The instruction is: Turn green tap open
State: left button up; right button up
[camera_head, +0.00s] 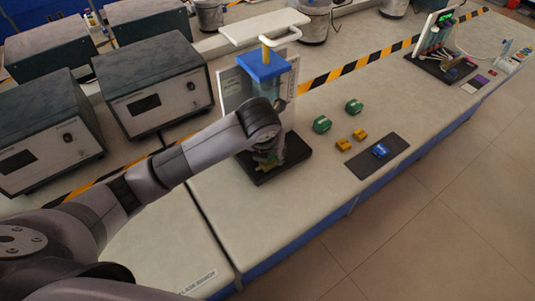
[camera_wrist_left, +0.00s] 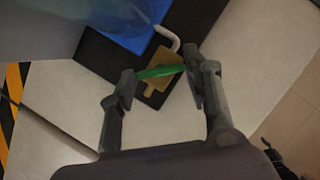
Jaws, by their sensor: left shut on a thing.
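The green tap (camera_wrist_left: 160,71) is a thin green handle on a brass-coloured body (camera_wrist_left: 160,76) with a pale bent spout. My left gripper (camera_wrist_left: 159,73) has its fingers at the two ends of the green handle and is shut on it. In the head view my left gripper (camera_head: 266,158) is low at the front of the apparatus, above its black base (camera_head: 292,160). The apparatus has a clear tank with a blue top (camera_head: 263,66). My arm and gripper hide much of the tap there. My right gripper is not in view.
Grey instrument boxes (camera_head: 165,96) stand to the left. Green blocks (camera_head: 322,124), yellow blocks (camera_head: 343,145) and a dark mat (camera_head: 364,166) with a blue item lie to the right. The bench front (camera_head: 260,215) is clear.

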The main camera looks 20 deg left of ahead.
pick_arm(q)
jog(key=n, duration=0.2)
jog(key=n+y+b, duration=0.1)
jog(key=n+y, duration=0.1)
jog(key=n, duration=0.1)
jog(key=shift+w+d+r+n+g, duration=0.1)
jog(key=shift+d+n+g, duration=0.2)
jog(key=shift+g, duration=0.1)
jog(key=shift+w+n+g+y+p, duration=0.1)
jog(key=shift+n+g+y+p, duration=0.45)
jog(key=shift+n, duration=1.25)
jog(key=o, duration=1.2)
jog(key=shift+c, duration=0.2)
